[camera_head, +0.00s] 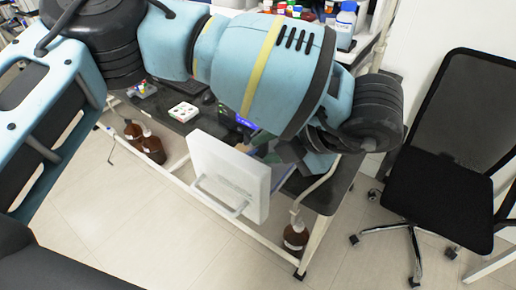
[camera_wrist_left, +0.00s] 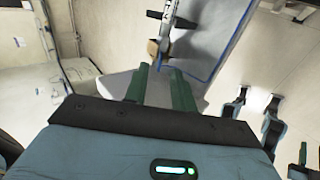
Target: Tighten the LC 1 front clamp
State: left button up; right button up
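A white box-shaped unit (camera_head: 228,172) with a grey handle stands at the bench's front edge in the head view. My left gripper (camera_head: 268,152) is beside its upper right part, partly hidden by my own arm. In the left wrist view, the green fingers of my left gripper (camera_wrist_left: 161,68) are apart, with pale surface visible between them. A small tan piece (camera_wrist_left: 154,52) on a grey metal bar lies just beyond the fingertips; it may be the front clamp, but I cannot read any label. Contact with the fingers cannot be told.
A black office chair (camera_head: 440,150) stands right of the bench. A blue-capped bottle (camera_head: 345,22) is on the upper shelf. The floor in front is clear.

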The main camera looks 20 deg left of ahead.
pick_arm(q)
jog(key=v, duration=0.3)
jog(key=shift+d+r, duration=0.2)
jog(key=shift+d, duration=0.05)
dwell(0.4)
